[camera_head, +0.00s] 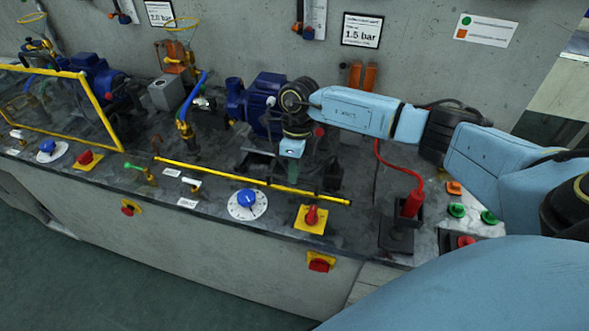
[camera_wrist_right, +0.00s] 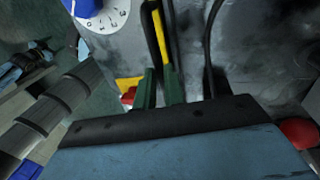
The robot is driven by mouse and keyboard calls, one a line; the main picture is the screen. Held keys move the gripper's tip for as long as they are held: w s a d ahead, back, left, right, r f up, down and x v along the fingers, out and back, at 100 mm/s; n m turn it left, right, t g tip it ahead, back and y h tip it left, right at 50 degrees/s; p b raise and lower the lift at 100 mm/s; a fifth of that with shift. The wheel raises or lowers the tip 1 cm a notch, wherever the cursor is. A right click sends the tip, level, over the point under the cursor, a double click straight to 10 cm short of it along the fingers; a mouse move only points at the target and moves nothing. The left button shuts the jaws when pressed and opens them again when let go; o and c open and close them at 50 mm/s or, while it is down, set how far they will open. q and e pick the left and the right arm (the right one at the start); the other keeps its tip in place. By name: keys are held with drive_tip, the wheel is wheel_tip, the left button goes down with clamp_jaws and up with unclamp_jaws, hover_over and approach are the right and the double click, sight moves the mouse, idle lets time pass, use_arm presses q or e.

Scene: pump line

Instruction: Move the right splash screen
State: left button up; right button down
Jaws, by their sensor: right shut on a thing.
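The right splash screen shows in the head view as a yellow bar (camera_head: 225,174) running low along the front of the bench, behind the dial and the red switch. Its clear panel cannot be made out. My right gripper (camera_head: 291,178) reaches down over the bar from above; its fingers are hard to see against the dark bench there. In the right wrist view, the two green fingers of my right gripper (camera_wrist_right: 161,88) are shut around the yellow bar (camera_wrist_right: 160,35), which runs between them. My left gripper is not in view.
A blue dial (camera_head: 247,202) and a red switch on a yellow plate (camera_head: 311,218) stand in front of the bar. A blue pump (camera_head: 258,105) stands behind. A red lever (camera_head: 412,203) is to the right. The left splash screen (camera_head: 98,108) stands raised at the left.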

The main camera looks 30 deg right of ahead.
drive_tip(key=c, duration=1.5)
unclamp_jaws()
drive_tip(key=shift+f, duration=0.3)
drive_tip(key=shift+r, duration=0.15)
drive_tip(key=r, duration=0.4)
drive_tip(key=w+d+r, duration=0.1)
drive_tip(key=r, duration=0.3)
drive_tip(key=d+r, duration=0.1)
drive_tip(key=r, duration=0.4)
drive_tip(key=shift+w+p, duration=0.3)
